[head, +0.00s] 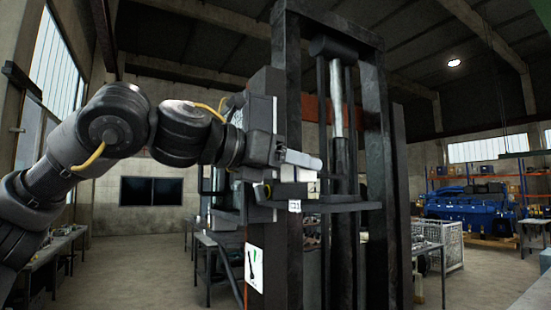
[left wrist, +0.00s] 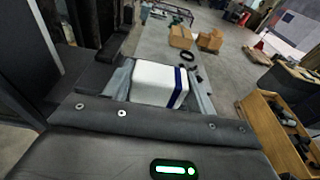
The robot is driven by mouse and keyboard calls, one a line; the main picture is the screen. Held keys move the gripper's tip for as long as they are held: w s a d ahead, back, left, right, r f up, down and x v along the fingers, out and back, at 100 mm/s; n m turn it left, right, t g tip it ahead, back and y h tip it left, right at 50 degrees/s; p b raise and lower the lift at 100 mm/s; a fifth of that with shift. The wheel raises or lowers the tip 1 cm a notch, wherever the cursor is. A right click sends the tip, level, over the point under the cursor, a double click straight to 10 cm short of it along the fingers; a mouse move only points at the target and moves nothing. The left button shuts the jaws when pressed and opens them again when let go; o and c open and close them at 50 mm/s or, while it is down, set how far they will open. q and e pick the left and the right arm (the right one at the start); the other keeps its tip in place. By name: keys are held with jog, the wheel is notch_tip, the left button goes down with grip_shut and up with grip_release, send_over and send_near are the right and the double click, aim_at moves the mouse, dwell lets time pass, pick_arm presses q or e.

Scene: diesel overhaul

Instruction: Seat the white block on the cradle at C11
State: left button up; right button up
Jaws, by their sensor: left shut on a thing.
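The white block (left wrist: 155,84) with a dark blue band near one end sits between the fingers of my left gripper (left wrist: 160,88) in the left wrist view. My left gripper (head: 298,170) is shut on it, in front of a tall black press-like frame in the head view. A white part of the block (head: 303,174) shows just below the pale finger. A dark ledge (head: 335,207) with a small white tag (head: 294,206) lies just below; its lettering is too small to read surely. I cannot tell whether the block touches the ledge. My right gripper is out of view.
The black frame (head: 292,100) with its cylinder (head: 337,100) stands close around the gripper. A workbench (head: 60,245) stands at left. A wire cage (head: 445,245) and a blue engine (head: 470,207) stand at right. Cardboard boxes (left wrist: 181,37) lie beyond the gripper.

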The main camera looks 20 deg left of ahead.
aim_at(313, 174)
pick_arm(q)
jog(key=shift+w+d+f, duration=0.1)
jog(key=shift+w+d, duration=0.3)
jog(key=x, duration=0.3)
jog(key=shift+a+f, duration=0.15)
jog(key=shift+f, duration=0.15)
jog(key=shift+w+d+f, duration=0.15)
jog(key=shift+w+d, duration=0.1)
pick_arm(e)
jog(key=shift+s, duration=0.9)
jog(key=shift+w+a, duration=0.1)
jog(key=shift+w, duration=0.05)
pick_arm(q)
jog(key=shift+s+a, duration=0.1)
jog(key=shift+s, duration=0.1)
jog(key=shift+f+b, duration=0.85)
jog(key=shift+f, duration=0.1)
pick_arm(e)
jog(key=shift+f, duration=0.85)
pick_arm(q)
jog(key=o, duration=1)
jog(key=shift+s, duration=0.1)
